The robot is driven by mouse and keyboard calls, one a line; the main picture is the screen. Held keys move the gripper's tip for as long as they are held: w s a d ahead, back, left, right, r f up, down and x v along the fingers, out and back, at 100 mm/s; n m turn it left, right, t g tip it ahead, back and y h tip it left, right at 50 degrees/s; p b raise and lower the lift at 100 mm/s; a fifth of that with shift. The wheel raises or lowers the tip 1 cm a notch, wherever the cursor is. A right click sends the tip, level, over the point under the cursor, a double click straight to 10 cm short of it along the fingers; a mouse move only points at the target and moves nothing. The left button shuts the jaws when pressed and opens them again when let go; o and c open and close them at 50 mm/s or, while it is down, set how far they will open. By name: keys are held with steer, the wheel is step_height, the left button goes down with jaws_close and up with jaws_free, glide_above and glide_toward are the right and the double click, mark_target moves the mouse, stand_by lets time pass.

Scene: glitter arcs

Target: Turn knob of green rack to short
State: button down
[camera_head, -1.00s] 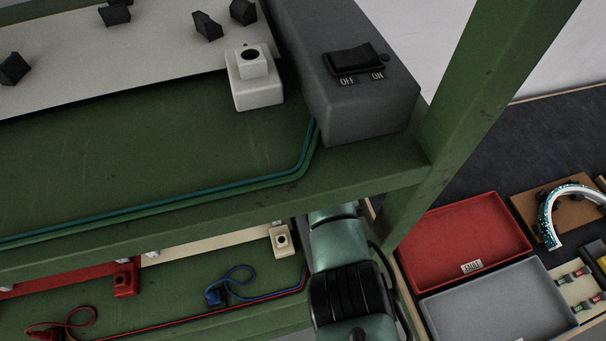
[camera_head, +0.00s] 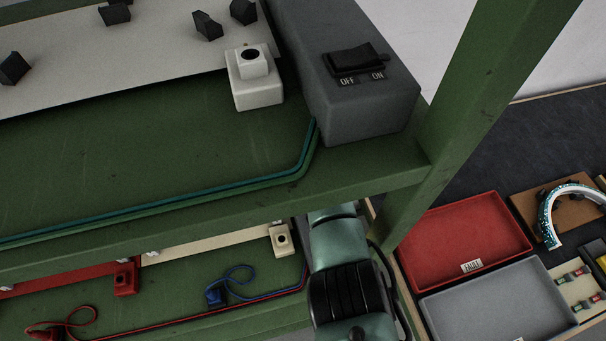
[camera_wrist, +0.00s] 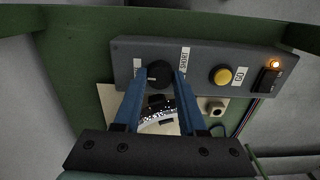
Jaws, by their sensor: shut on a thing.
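The green rack (camera_head: 440,130) fills much of the head view, and its green surface also shows behind the panel in the wrist view. In the wrist view, a grey control panel (camera_wrist: 205,58) carries a round black knob (camera_wrist: 158,72) with a white label beside it on each side; the right label (camera_wrist: 185,58) reads SHORT. My gripper (camera_wrist: 155,80) has its two blue fingers shut on the knob, one on each side. The knob carries a light mark on its left part. My gripper is not visible in the head view.
Right of the knob are a yellow button (camera_wrist: 222,75) labelled GO, a lit orange lamp (camera_wrist: 275,64) and a black switch (camera_wrist: 268,82). A glittery arc (camera_wrist: 160,115) lies below the knob. Red (camera_head: 440,225) and grey (camera_head: 455,305) trays stand right of the rack.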

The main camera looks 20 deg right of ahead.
steer(key=m+p, duration=0.1)
steer(key=m, duration=0.5)
steer(key=shift+r, duration=0.1)
steer(key=m+p, duration=0.1)
steer(key=m, duration=0.4)
steer(key=shift+m, duration=0.3)
steer(key=m, duration=1.1)
steer(key=shift+m+p, duration=0.3)
steer(key=shift+m, duration=0.1)
steer(key=shift+c, duration=2.3)
jaws_free()
